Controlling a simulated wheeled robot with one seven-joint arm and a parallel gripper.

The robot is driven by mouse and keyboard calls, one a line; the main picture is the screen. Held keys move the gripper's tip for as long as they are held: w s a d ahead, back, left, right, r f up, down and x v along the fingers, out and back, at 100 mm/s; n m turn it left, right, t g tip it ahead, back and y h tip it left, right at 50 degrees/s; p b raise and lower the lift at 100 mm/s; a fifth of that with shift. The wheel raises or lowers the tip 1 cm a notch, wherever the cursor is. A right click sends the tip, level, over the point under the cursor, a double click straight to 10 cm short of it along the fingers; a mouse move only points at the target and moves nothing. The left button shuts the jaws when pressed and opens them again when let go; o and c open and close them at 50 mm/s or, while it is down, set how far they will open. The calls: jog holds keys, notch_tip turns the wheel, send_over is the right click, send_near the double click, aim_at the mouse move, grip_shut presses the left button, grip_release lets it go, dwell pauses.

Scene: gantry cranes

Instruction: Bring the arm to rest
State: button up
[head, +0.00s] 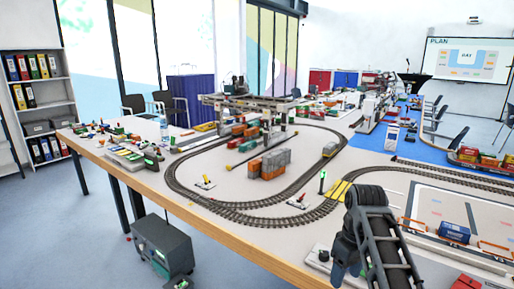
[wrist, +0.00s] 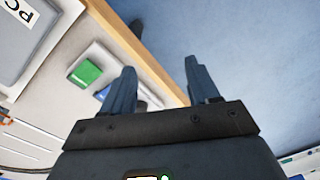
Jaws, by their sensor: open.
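My gripper (wrist: 162,85) is open in the wrist view. Its two dark fingers stand wide apart with nothing between them. The wooden edge of the table (wrist: 150,52) runs beneath it, with blue-grey floor beyond. My arm (head: 380,240) shows at the lower right of the head view, raised over the near part of the table. I cannot make out the fingertips clearly in the head view.
A green block (wrist: 88,72) on a pale base lies left of the fingers. The table carries a looped railway track (head: 175,185), a gantry crane (head: 250,102) and stacked containers (head: 276,162). A dark cabinet (head: 162,245) stands on the floor; open floor lies left.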

jog(key=s+d+f+m+t+h, duration=0.1)
jog(key=s+f+t, duration=0.1)
jog(key=s+f, duration=0.4)
jog(key=s+d+f+t, duration=0.1)
jog(key=s+f, duration=0.2)
jog(key=f, duration=0.5)
jog(key=s+f+m+t, duration=0.1)
jog(key=s+f+t, duration=0.1)
jog(key=s, duration=0.6)
jog(key=s+f+m+t, duration=0.1)
jog(key=s+f+t, duration=0.1)
jog(key=s, duration=0.7)
jog(key=s+r+t, duration=0.4)
jog(key=s+r, duration=0.5)
jog(key=s, duration=0.4)
jog(key=s+a+r+m+t, duration=0.1)
jog(key=s+r+t, duration=0.1)
jog(key=s+r, duration=0.3)
jog(key=s+a+r+m+t, duration=0.1)
jog(key=s+r, duration=0.5)
jog(key=r, duration=0.7)
jog(key=shift+a+r+m+t, duration=0.3)
jog(key=shift+t, duration=0.2)
